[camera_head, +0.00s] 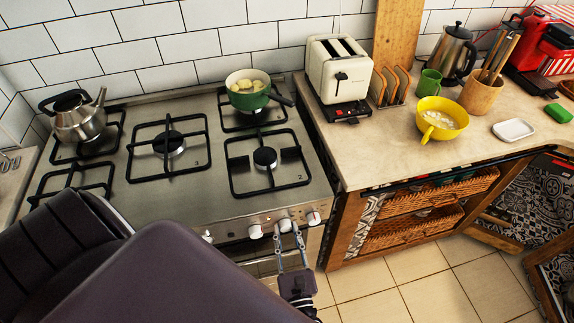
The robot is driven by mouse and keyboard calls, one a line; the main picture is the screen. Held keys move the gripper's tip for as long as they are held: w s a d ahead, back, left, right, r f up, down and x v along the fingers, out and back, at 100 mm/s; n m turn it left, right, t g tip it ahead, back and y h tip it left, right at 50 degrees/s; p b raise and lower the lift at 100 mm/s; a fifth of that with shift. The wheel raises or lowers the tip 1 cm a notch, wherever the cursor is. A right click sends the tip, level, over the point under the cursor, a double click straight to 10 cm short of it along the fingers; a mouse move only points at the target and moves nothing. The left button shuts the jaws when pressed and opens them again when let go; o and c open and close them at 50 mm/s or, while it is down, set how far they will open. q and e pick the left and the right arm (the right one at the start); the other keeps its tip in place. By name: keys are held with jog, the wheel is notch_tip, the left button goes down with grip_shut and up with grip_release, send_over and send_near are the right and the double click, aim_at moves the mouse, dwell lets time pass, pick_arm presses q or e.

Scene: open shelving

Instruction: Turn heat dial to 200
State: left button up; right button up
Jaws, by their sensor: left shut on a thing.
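The stove's front panel (235,229) carries several white dials. One dial (285,225) sits between the fingertips of my left gripper (287,234). The gripper reaches up from below with its two thin fingers on either side of this dial, shut on it. Another dial (255,232) is just to the left and one more (313,218) is just to the right. The dial markings are too small to read. My right gripper is not in view.
A kettle (77,122) and a green pot (247,97) stand on the gas hob (205,190). The counter (376,150) at right holds a toaster (339,75), a yellow bowl (441,118) and a utensil holder (481,96). Tiled floor (400,280) is clear at lower right.

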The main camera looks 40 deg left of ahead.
pick_arm(q)
jog(key=m+p, duration=0.2)
jog(key=m, duration=0.3)
jog(key=shift+r+h+p, duration=0.1)
jog(key=shift+h+p, duration=0.2)
jog(key=shift+h, duration=0.1)
jog(key=m+p, duration=0.2)
jog(key=m, duration=0.1)
jog(key=shift+s+m+h, duration=0.1)
jog(key=shift+m+h, duration=0.2)
jog(key=shift+m, duration=0.1)
jog(key=m+p, duration=0.2)
jog(key=m, duration=0.2)
jog(key=shift+m+g+h+p, duration=0.3)
jog(key=shift+m+p, duration=0.45)
jog(key=shift+m, duration=0.75)
jog(key=o, duration=1.2)
jog(key=shift+c, duration=0.2)
